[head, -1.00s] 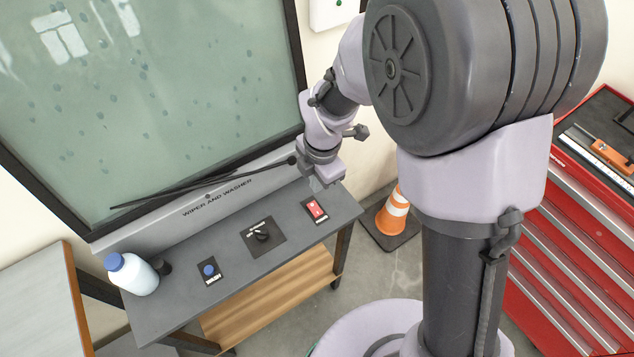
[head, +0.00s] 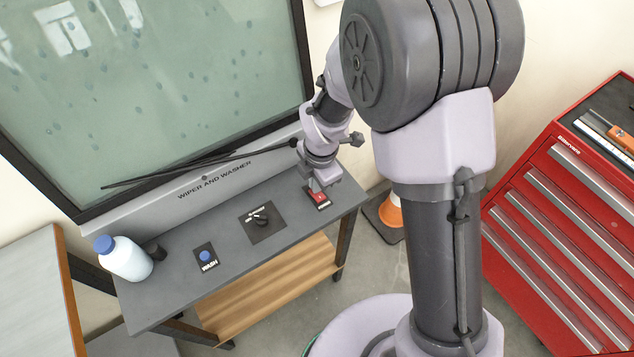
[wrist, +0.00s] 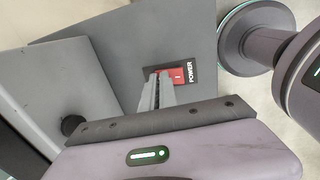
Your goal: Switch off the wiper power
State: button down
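The wiper power switch (head: 320,198) is a red rocker on a black plate at the right end of the grey console. In the wrist view, the red switch (wrist: 180,76) has a white bar mark on its visible half, beside the word POWER. My gripper (head: 314,188) is right above the switch in the head view. In the wrist view, my gripper (wrist: 158,77) has its two fingers together with nothing between them. The fingertips overlap the switch's far end and hide it. I cannot tell whether they touch it.
The console (head: 178,280) also carries a black knob (head: 262,219), a blue WASH button (head: 204,256) and a white bottle (head: 128,260). A wiper arm (head: 190,167) and glass panel (head: 150,90) stand behind. A cone (head: 390,212) and red tool cabinet (head: 570,230) are right.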

jog(key=shift+s+d+f, duration=0.15)
jog(key=shift+s+f, duration=0.05)
jog(key=shift+s, duration=0.1)
jog(key=shift+s, duration=0.15)
jog(key=shift+s+d+r, duration=0.1)
jog(key=shift+s+d, duration=0.3)
jog(key=shift+s, duration=0.05)
jog(key=shift+w, duration=0.1)
